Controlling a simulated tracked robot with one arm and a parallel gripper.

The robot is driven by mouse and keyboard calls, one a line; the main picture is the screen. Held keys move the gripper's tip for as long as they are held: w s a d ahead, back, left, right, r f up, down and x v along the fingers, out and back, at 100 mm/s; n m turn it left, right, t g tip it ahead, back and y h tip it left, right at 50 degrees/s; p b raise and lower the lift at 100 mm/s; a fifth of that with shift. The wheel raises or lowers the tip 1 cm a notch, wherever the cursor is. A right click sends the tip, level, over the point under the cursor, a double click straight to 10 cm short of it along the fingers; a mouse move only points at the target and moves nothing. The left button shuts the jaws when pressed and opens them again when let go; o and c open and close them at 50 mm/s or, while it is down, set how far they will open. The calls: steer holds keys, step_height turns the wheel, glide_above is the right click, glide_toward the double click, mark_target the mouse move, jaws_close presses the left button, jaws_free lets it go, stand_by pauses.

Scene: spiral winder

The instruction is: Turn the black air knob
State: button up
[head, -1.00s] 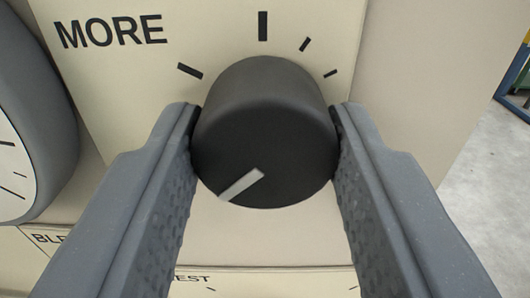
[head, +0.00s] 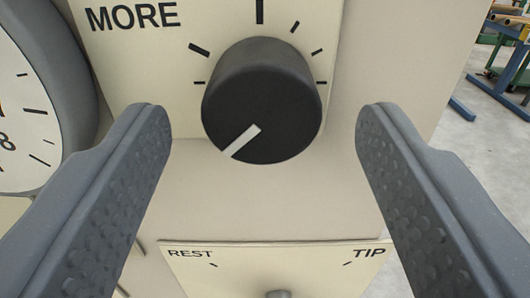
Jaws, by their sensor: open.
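The black air knob (head: 262,100) sits on a cream panel with tick marks and the word MORE, in the upper middle of the head view. Its white pointer mark (head: 240,141) points down and to the left. My gripper (head: 262,130) is open, with one grey finger on each side of the knob. There is a clear gap between each finger and the knob, so nothing is held. The knob is fully visible, though some of the dial marks behind it are hidden.
A round gauge (head: 25,115) with a thick grey rim stands close by the left finger. Below is a second dial plate (head: 235,268) marked REST and TIP, with a small grey part at its bottom. Grey floor and a blue-framed bench (head: 500,62) show at the right.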

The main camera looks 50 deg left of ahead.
steer(key=b+v, duration=0.1)
steer(key=v, duration=1)
steer(key=shift+s+d, duration=0.25)
steer(key=shift+d, duration=0.05)
steer(key=w+d+r+m+t+h+b, duration=0.1)
steer(key=w+d+r+m+t+h, duration=0.2)
steer(key=d+r, duration=0.6)
steer(key=w+d+r+t+h+b, duration=0.1)
steer(key=w+d+r+h, duration=0.25)
steer(key=d+r, duration=0.55)
steer(key=s+d+r+m+h+b, duration=0.1)
steer(key=s+d+r+m+h, duration=0.4)
steer(key=d+r, duration=0.7)
steer(key=s+d+r+m+h, duration=0.1)
steer(key=s+d+r, duration=0.1)
steer(key=s+r, duration=0.4)
steer(key=s+d+r+h+b, duration=0.1)
steer(key=s+d+r, duration=0.2)
steer(key=s, duration=0.9)
step_height(320, 180, up, 4)
steer(key=shift+s+f+m, duration=0.2)
steer(key=shift+s+m, duration=0.05)
steer(key=shift+m, duration=0.15)
